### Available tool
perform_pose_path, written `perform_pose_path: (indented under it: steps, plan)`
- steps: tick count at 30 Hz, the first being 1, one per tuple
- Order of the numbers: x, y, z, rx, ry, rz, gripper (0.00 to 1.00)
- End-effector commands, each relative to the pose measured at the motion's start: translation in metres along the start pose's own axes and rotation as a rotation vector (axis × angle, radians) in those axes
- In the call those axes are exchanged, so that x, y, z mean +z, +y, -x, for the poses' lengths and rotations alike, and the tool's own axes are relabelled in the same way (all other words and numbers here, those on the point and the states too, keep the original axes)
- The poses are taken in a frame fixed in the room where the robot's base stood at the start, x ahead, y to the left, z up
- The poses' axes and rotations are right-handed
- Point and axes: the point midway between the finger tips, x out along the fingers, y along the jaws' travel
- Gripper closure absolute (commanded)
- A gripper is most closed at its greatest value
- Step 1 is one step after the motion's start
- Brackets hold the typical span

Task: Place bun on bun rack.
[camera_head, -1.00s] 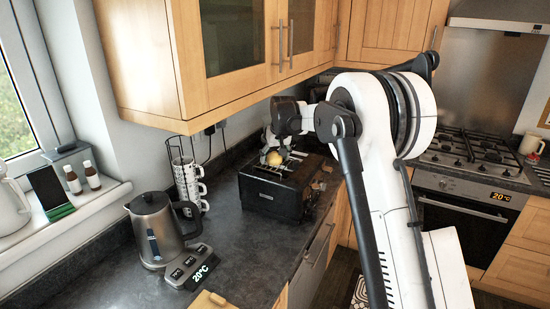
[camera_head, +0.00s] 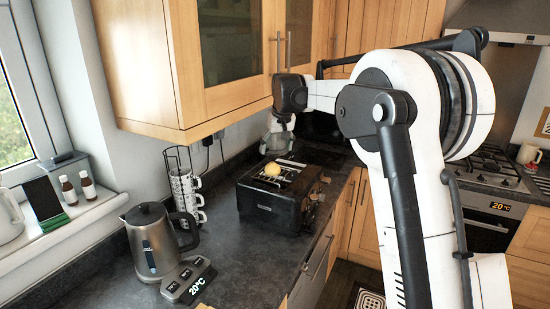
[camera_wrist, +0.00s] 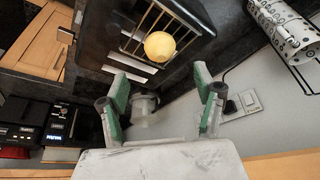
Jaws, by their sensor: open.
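A round yellow bun (camera_head: 272,169) rests on the wire bun rack (camera_head: 286,174) on top of the black toaster (camera_head: 262,209). In the wrist view the bun (camera_wrist: 160,46) sits on the bars of the rack (camera_wrist: 134,36). My gripper (camera_head: 277,143) is above and behind the bun in the head view, apart from it. In the wrist view my gripper (camera_wrist: 163,95) shows its green-padded fingers spread wide with nothing between them, and the bun lies beyond the fingertips.
A kettle (camera_head: 154,243) stands at the left of the counter, with a mug stand (camera_head: 186,190) behind it. Wall cupboards (camera_head: 200,60) hang close above my gripper. The counter (camera_head: 235,260) in front of the toaster is clear.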

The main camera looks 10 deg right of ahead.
Motion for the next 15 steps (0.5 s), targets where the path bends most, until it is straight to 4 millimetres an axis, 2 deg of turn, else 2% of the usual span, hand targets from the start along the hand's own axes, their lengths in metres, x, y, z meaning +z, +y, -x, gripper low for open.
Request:
perform_pose_path:
  steps: [3,10,15]
  plan:
    - [0.0,0.0,0.009,0.0,0.0,0.0,0.35]
    - [0.003,0.0,0.016,0.0,0.002,-0.001,0.35]
    - [0.026,-0.004,0.045,0.004,0.017,-0.006,0.35]
